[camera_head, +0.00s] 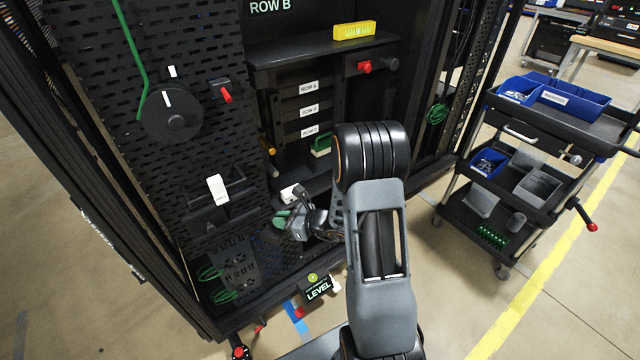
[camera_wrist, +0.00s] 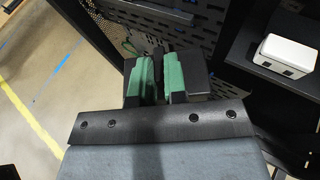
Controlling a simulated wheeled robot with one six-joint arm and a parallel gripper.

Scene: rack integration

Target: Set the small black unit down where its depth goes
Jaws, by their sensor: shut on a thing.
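My gripper (camera_head: 284,219) is low in front of the rack, at the lower end of the perforated panel. Its green fingers also show in the wrist view (camera_wrist: 161,82), a narrow gap apart. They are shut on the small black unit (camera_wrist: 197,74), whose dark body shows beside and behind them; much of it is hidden. In the head view the unit is hard to tell from the dark rack. Three labelled rows (camera_head: 310,110) are stacked in the bay under the upper shelf. Their depths cannot be told.
A white box (camera_wrist: 288,55) sits on a dark shelf right of my gripper. A green-and-white item (camera_head: 321,146) is below the labelled rows. A yellow level (camera_head: 354,30) lies on the upper shelf. A LEVEL sign (camera_head: 318,289) is at the rack's base. A cart (camera_head: 545,125) stands right.

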